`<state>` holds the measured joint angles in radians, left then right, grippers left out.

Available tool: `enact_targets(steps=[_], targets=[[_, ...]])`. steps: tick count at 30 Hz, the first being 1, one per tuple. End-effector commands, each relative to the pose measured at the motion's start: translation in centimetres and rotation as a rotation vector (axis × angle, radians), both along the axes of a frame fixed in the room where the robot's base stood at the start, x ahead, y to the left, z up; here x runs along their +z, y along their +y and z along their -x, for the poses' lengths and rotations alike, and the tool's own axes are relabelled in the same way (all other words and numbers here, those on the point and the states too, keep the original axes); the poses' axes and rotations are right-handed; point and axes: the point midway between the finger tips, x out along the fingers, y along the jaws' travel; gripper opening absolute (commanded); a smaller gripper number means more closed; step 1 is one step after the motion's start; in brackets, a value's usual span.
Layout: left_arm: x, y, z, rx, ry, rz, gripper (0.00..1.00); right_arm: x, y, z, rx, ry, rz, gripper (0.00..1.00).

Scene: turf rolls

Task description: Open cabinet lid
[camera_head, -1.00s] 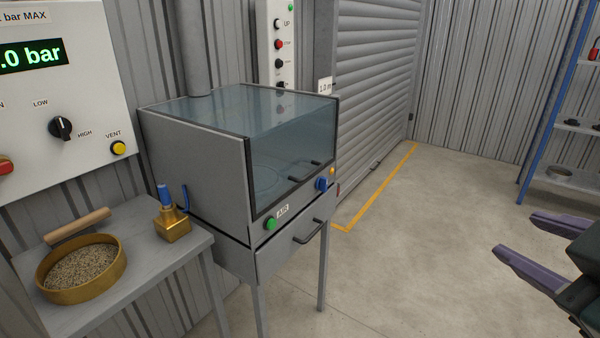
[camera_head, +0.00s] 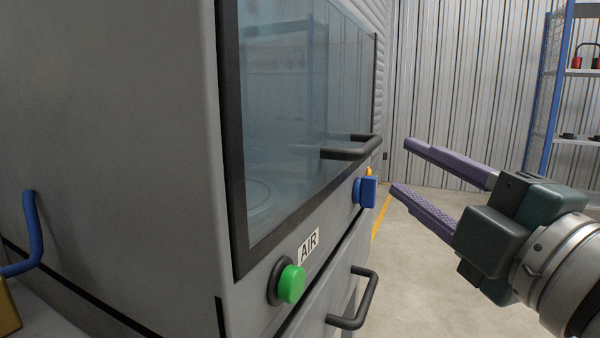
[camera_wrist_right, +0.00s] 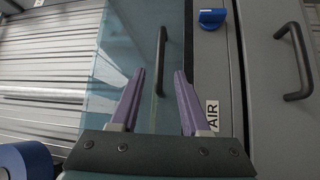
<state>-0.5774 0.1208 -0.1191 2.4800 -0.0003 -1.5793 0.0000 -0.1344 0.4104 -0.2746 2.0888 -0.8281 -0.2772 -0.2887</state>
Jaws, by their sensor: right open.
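The grey cabinet (camera_head: 110,140) fills the left half of the head view. Its lid (camera_head: 300,95) has a clear blue-tinted window in a dark frame and looks closed. A black lid handle (camera_head: 350,148) sits on the lower part of the window. It also shows in the right wrist view (camera_wrist_right: 161,62), just beyond the fingertips. My right gripper (camera_head: 398,167) is open and empty, its purple fingers pointing at the lid handle from the right, apart from it. The fingers also show in the right wrist view (camera_wrist_right: 160,72). My left gripper is not in view.
Below the lid are a green button (camera_head: 291,284) by the AIR label, a blue knob (camera_head: 366,191) and a lower drawer handle (camera_head: 354,300). A blue-framed shelf (camera_head: 548,95) stands at the far right. The floor right of the cabinet is clear.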

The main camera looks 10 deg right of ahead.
Motion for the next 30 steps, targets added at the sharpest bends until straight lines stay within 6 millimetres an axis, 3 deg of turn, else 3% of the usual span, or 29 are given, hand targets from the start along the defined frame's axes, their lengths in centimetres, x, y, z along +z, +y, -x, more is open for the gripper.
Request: enact_targets(steps=[5,18,30], targets=[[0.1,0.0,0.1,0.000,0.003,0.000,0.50,0.4,0.3,-1.4,0.002,-0.005,0.004,0.46],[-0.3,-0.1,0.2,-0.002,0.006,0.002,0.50,1.2,1.5,-8.2,-0.001,-0.003,0.001,0.46],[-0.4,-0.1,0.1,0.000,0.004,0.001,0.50,1.5,1.8,-9.6,0.001,-0.001,0.001,0.46]])
